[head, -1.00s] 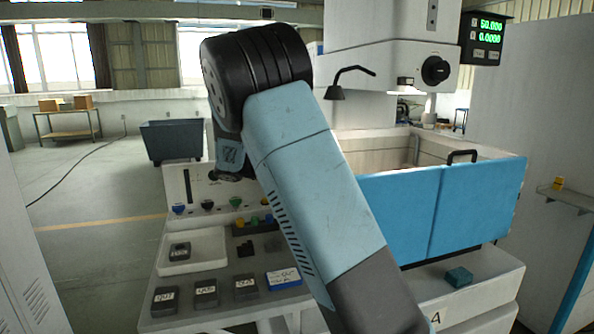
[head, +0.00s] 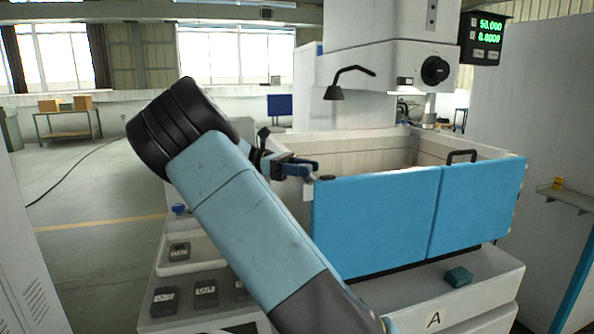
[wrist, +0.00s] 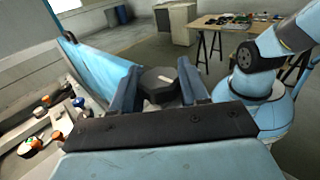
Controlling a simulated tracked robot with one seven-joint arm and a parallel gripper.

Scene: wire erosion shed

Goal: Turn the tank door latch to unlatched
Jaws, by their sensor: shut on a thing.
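The blue tank door (head: 375,225) closes the front of the tank. In the wrist view the blue door (wrist: 97,66) runs in from the upper left towards the fingers. My gripper (head: 308,168) is at the door's upper left corner. In the wrist view my gripper (wrist: 160,72) is shut on a dark, many-sided knob (wrist: 152,78) with a pale mark on top, which I take to be the latch. One finger is on each side of it. In the head view the latch cannot be made out behind the fingers, and whether it is latched cannot be told.
The open tank (head: 360,155) lies behind the door, with a black handle (head: 461,156) on its rim. A teal block (head: 458,277) sits on the ledge below. A lamp (head: 335,92) hangs over the tank. Coloured knobs (wrist: 52,108) show at the wrist view's left.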

